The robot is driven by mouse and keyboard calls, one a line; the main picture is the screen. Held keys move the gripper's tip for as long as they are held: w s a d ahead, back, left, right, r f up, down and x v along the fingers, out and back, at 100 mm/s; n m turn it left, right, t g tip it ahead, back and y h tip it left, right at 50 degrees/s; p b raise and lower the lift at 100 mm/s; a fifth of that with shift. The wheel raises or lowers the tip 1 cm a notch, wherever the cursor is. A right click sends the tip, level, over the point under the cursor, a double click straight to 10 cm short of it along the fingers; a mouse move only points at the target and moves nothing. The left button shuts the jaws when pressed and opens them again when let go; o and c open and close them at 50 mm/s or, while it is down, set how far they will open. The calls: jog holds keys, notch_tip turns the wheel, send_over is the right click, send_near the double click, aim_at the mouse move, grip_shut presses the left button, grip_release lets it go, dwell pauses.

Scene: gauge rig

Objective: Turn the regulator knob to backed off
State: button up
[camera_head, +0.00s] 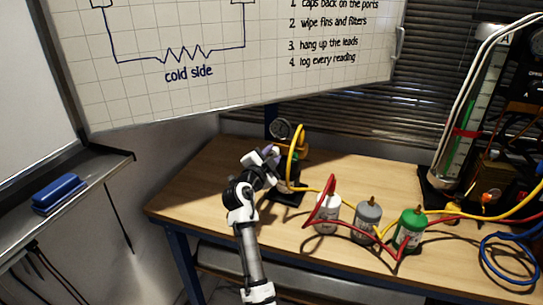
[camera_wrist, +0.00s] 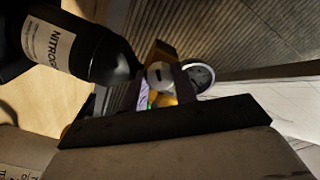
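The regulator stands at the back of the wooden bench, with a round gauge (camera_head: 281,129) above it. In the wrist view the gauge (camera_wrist: 199,76) shows beside a brass body (camera_wrist: 161,52). A round grey part with a dark slot, apparently the regulator knob (camera_wrist: 159,73), faces the wrist camera. My gripper (camera_head: 270,155) is at the regulator; its arm hides much of it in the head view. In the wrist view my gripper's fingers (camera_wrist: 161,88) stand apart on either side of the grey part. Whether they touch it, I cannot tell. The knob's setting is not readable.
A yellow hose (camera_head: 295,150) loops beside the regulator. White (camera_head: 327,212), grey (camera_head: 367,222) and green (camera_head: 409,230) canisters with red and yellow hoses stand to the right.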

jog(key=c, duration=0.3)
jog(key=shift+f, duration=0.1)
